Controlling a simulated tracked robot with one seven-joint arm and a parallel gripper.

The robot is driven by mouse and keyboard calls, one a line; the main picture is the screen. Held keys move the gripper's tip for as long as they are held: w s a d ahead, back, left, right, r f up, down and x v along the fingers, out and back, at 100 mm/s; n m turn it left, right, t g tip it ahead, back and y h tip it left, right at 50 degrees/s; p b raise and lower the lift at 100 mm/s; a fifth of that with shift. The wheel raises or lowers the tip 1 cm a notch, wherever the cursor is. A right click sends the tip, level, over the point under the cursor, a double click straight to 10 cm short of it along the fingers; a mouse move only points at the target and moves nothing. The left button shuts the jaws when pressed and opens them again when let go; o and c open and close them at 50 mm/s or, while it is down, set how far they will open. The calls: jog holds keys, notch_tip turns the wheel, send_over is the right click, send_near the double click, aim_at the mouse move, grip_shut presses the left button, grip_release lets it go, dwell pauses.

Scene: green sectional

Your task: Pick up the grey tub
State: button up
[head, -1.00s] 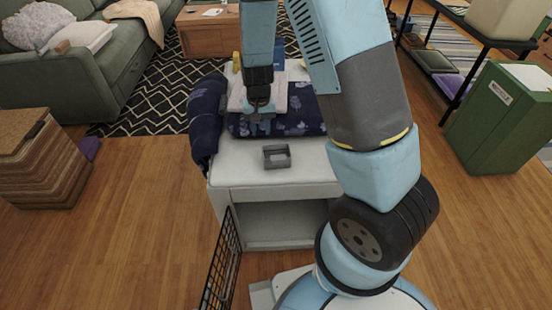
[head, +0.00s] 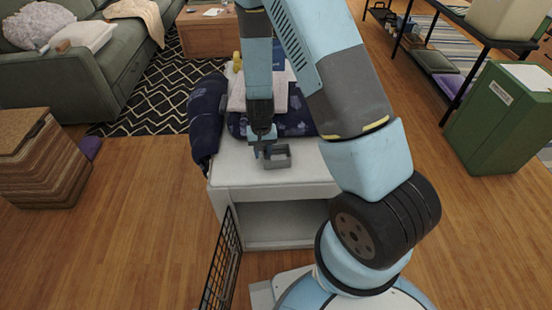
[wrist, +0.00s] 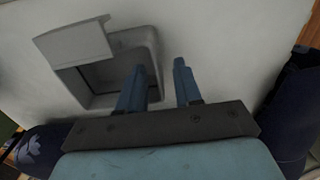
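The grey tub (head: 280,163) is a small, open, roughly square box on the pale top of a low white cabinet (head: 240,178). In the wrist view the tub (wrist: 152,45) lies at the upper left, with a raised lighter panel along one side. My gripper (head: 263,153) points down at the tub's left part in the head view. In the wrist view my gripper (wrist: 159,64) is open, with a gap between its two blue fingers. The left finger overlaps the tub's opening and the right finger shows outside its wall. I cannot tell whether they touch it.
A dark blue patterned cloth (head: 296,123) lies behind the tub, and a dark blue rolled cloth (head: 206,125) is at the cabinet's left. A black wire rack (head: 221,265) stands at the front left. The cabinet top in front of the tub is clear.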

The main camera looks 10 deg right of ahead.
jog(key=shift+f, duration=0.85)
jog(key=shift+c, duration=0.4)
grip_shut()
